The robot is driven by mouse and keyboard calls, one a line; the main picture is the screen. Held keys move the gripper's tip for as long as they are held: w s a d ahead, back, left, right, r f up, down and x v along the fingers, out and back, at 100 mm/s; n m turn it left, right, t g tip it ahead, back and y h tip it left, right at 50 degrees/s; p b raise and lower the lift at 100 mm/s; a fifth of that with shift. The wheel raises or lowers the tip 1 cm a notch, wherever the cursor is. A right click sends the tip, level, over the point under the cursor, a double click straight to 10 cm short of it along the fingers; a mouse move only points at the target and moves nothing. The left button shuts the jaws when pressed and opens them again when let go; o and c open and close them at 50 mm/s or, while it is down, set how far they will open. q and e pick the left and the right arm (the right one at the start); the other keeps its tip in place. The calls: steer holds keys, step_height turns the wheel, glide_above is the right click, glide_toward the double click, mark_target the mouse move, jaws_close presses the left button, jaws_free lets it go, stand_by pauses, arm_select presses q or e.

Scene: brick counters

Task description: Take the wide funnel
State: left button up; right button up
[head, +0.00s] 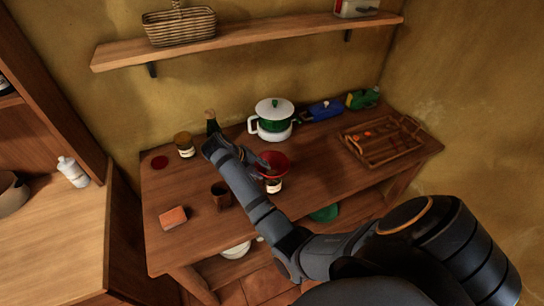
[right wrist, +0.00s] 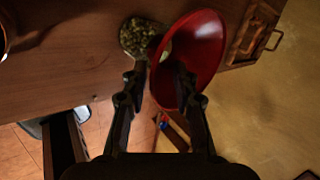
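The wide funnel is a red cone (head: 272,164) above a labelled jar (head: 274,186) on the wooden counter in the head view. In the right wrist view the funnel (right wrist: 200,55) overlaps the jar (right wrist: 133,35) with green contents; I cannot tell how deep its spout sits. My right gripper (head: 260,163) reaches the funnel's left side. In the right wrist view its fingers (right wrist: 160,80) are apart, with the funnel's near rim between them and one finger in front of its red inner side. Firm contact does not show. My left gripper is out of view.
A brown cup (head: 221,194), an orange sponge-like block (head: 173,218), a yellow-lidded jar (head: 184,145) and a dark bottle (head: 212,121) stand left. A white-and-green pot (head: 273,122) stands behind; a wooden tray (head: 384,155) lies right. A shelf (head: 250,36) hangs above.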

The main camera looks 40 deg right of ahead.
steer(key=shift+d+f, duration=0.2)
steer(key=shift+f, duration=0.1)
steer(key=shift+a+r, duration=0.1)
jaws_close()
